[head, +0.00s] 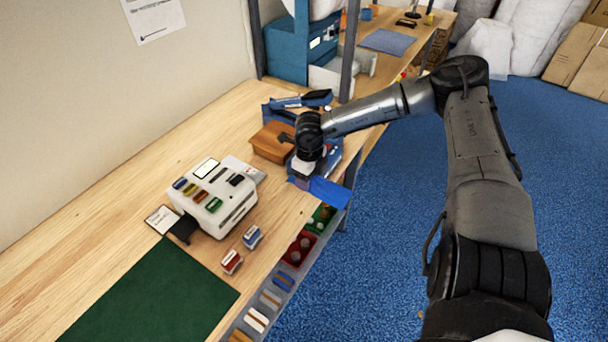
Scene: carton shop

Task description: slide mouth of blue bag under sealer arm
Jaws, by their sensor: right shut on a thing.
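The blue bag (329,192) lies at the front edge of the wooden bench, its near end out over the edge. My right gripper (303,174) points down at the bag's left end and is shut on it; the jaws are small here and the grip is partly hidden. Just behind is what looks like the sealer, a blue device with a blue and black arm (302,99) at its far side. My right wrist covers much of it, so I cannot tell whether the bag's mouth is under the arm. My left gripper is out of view.
A brown box (270,142) stands left of my right wrist. A white machine (214,196) with coloured blocks on top is farther left. A green mat (150,300) lies at the front left. Parts bins (270,300) line the bench's front edge.

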